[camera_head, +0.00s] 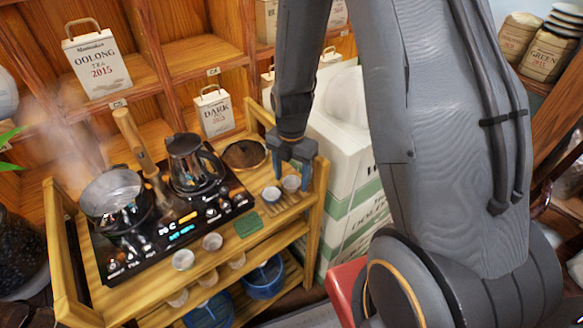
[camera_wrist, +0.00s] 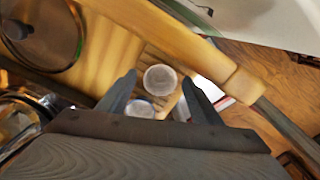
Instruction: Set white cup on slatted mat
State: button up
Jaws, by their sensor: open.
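Two small cups stand side by side on the slatted mat (camera_head: 291,203) at the right end of the wooden cart. The white cup (camera_head: 291,184) is on the right and the other pale cup (camera_head: 271,194) is on its left. My gripper (camera_head: 290,178) is open, pointing down at the mat with its fingers around the white cup's area. In the wrist view the white cup (camera_wrist: 160,79) shows between and slightly beyond the fingertips (camera_wrist: 160,85). The other cup (camera_wrist: 139,108) is nearer the palm and partly hidden by it. No contact with the fingers can be made out.
A black stove (camera_head: 170,240) with a steaming pot (camera_head: 113,198) and a dark kettle (camera_head: 194,163) is left of the mat. A round tray (camera_head: 244,154) lies behind it. More cups (camera_head: 183,259) stand along the cart's front. A white-green box (camera_head: 345,150) stands right of the cart.

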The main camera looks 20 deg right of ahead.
notch_tip(320, 180, up, 12)
jog(key=b, duration=0.3)
jog(key=s+m, duration=0.4)
jog(key=m, duration=0.9)
jog(key=s+r+m+t, duration=0.1)
jog(key=s+m, duration=0.4)
jog(key=m, duration=0.8)
jog(key=shift+s+r, duration=0.2)
jog(key=shift+s, duration=0.05)
